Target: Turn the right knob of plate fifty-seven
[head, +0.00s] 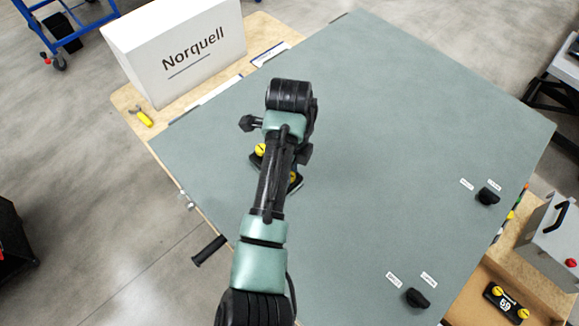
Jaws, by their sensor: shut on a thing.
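A small dark plate (254,162) lies on the grey-green panel (400,120), mostly hidden under my arm, and its number cannot be read. Its left yellow knob (260,150) shows at the left of my arm. Its right yellow knob (295,178) shows only in part at the arm's right edge. My gripper (296,170) points down over the plate at the right knob and is shut on it. My arm hides most of the fingers, and the knob's angle cannot be made out.
Two black knobs with white labels, one upper (488,196) and one lower (418,298), stand on the panel's right side. Another plate marked 59 (506,303) lies at lower right, near a grey box (551,240). A white Norquell box (175,48) stands at upper left. The panel's middle is clear.

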